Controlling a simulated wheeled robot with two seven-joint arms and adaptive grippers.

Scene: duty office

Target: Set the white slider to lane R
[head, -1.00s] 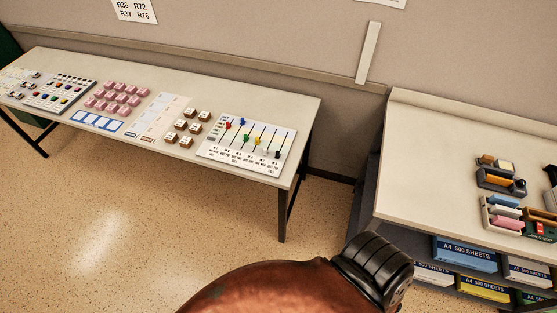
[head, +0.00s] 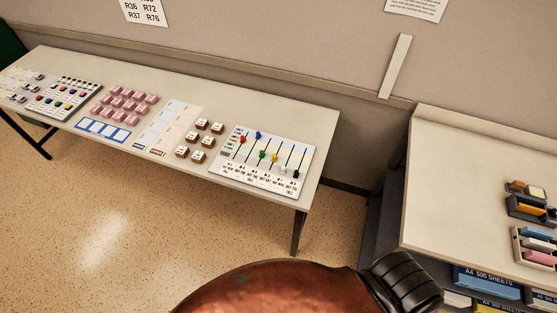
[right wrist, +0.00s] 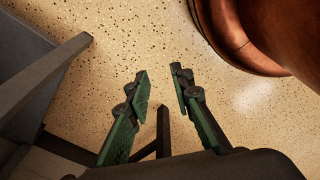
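The slider board (head: 239,178) lies on the long table, near its right end. It has several upright slots with coloured knobs. Red and blue knobs sit high, green and yellow about midway, black lowest at the right. The white slider (head: 285,168) is a small pale knob between yellow and black, low in its slot and hard to make out. Lane lettering is too small to read. My right gripper (right wrist: 160,75) shows in the right wrist view with its two green fingers apart and nothing between them, above the floor. My left gripper is not in view.
The long table (head: 320,130) also holds pink blocks (head: 124,100), brown blocks (head: 201,138) and a button panel (head: 60,94). A second table (head: 460,170) stands at right with trays on it and paper packs (head: 487,281) below. Speckled floor before the long table is clear.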

